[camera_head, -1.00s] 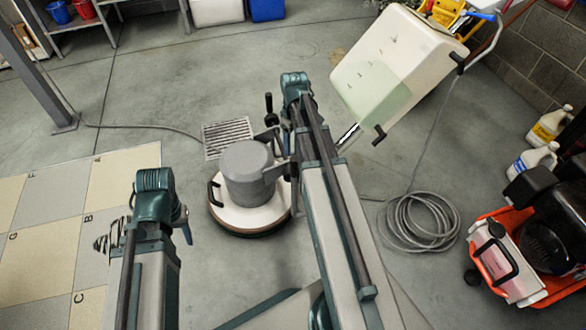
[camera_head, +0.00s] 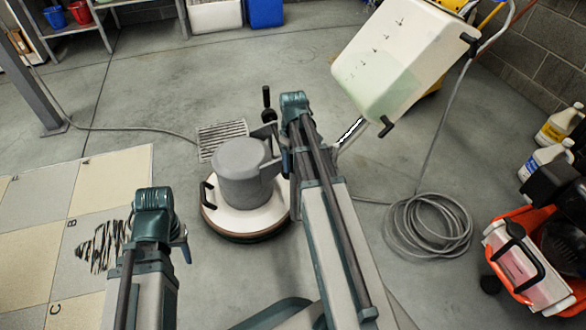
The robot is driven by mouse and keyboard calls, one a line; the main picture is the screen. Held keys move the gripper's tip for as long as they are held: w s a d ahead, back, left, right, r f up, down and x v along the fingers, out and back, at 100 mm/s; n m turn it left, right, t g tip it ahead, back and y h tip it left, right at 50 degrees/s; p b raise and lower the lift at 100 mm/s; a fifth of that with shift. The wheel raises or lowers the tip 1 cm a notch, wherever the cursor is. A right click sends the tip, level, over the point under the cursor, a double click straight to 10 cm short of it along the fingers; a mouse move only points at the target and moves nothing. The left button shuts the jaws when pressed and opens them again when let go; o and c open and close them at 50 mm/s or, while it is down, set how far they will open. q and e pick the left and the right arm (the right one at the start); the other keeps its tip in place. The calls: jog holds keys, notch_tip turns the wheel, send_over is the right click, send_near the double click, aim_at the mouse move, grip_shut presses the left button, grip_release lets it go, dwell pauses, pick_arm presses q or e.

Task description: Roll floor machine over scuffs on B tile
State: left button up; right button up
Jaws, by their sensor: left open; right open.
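The floor machine (camera_head: 240,172) stands on the concrete in the middle, with a grey motor on a round white base and a pale tank (camera_head: 392,62) leaning up to the right. Dark scuffs (camera_head: 102,246) mark the B tile (camera_head: 72,262) at the left. My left gripper (camera_head: 185,244) is open and empty, beside the scuffs in the picture, and my forearm covers part of that tile. My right gripper (camera_head: 284,160) is open near the machine's motor and handle post; my arm hides much of its fingers, and I cannot tell whether it touches the machine.
An orange bucket cart (camera_head: 530,262) and white jugs (camera_head: 558,126) stand at the right. A floor drain (camera_head: 220,138) lies behind the machine. A metal post (camera_head: 35,90) stands at the left. Open concrete lies between tiles and machine.

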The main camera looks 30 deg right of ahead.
jog(key=shift+f, duration=0.25)
grip_shut()
dwell(1.4)
